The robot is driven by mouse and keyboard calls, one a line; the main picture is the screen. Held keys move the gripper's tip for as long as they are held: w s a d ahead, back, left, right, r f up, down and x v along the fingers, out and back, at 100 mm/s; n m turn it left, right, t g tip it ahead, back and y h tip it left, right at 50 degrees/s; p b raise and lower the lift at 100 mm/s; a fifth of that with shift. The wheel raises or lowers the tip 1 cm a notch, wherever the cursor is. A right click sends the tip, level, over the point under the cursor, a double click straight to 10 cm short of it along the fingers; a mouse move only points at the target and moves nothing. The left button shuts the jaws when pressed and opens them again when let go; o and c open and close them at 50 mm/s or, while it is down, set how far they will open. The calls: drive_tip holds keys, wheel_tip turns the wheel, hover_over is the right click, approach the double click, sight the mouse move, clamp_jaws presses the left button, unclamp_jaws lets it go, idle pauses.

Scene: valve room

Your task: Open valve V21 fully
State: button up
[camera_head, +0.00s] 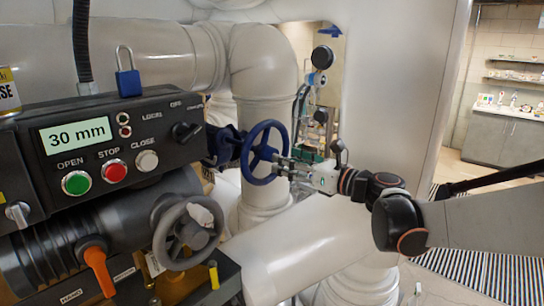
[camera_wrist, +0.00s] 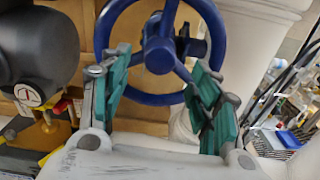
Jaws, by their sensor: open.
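A blue handwheel (camera_head: 264,152) with spokes stands in the middle of the head view, in front of thick white pipes. It also shows at the top of the wrist view (camera_wrist: 160,55), its upper rim cut off. I can read no V21 label on it. My gripper (camera_head: 281,163) reaches to the wheel from the right. In the wrist view, my gripper (camera_wrist: 160,82) has its green-padded fingers spread wide, at the left and right of the wheel's lower part. Its hub lies between and beyond the fingertips. I cannot tell whether the fingers touch the rim.
A black actuator box (camera_head: 110,140) at the left has a display (camera_head: 77,135) reading 30 mm, OPEN, STOP and CLOSE buttons, and a blue padlock (camera_head: 128,80). Below are a grey handwheel (camera_head: 187,234) and an orange lever (camera_head: 99,270). A white column (camera_head: 395,90) stands behind my arm.

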drive_tip(key=shift+m, duration=0.6)
drive_tip(key=shift+a, duration=0.1)
drive_tip(key=shift+b+x, duration=0.3)
drive_tip(key=shift+x, duration=2.7)
drive_tip(key=shift+w+r, duration=0.1)
drive_tip(key=shift+r, duration=0.1)
drive_tip(key=c, duration=1.2)
